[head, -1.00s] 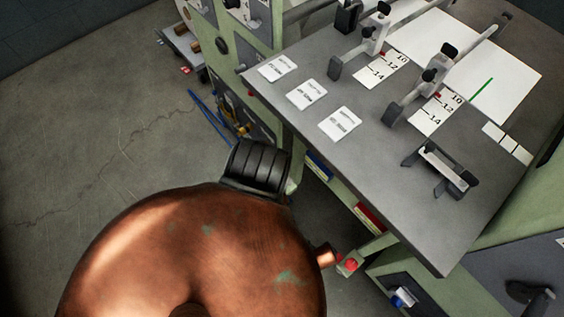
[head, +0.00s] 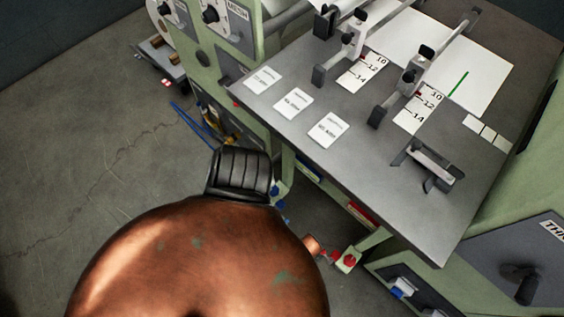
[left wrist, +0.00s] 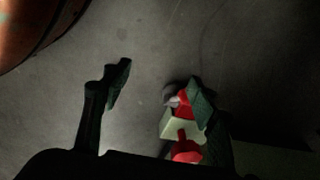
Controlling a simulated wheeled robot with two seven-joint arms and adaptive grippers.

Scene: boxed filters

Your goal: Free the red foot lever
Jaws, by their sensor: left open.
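The red foot lever (head: 348,260) shows in the head view low under the table's front edge, at the end of a pale green bar. In the left wrist view, a red knob (left wrist: 186,149) stands on a pale green block (left wrist: 178,124). A red piece and a grey rounded end (left wrist: 171,96) sit beyond the block. My left gripper (left wrist: 160,80) is open there. Its right finger overlaps the red and green parts in view; contact is unclear. Its left finger is over bare floor. My right gripper is not in view.
The grey machine table (head: 380,200) overhangs the lever and carries labels, scales and clamps. A green machine cabinet (head: 225,60) stands behind. Blue rods (head: 190,122) lie near its base. The floor (head: 80,180) at the left is clear.

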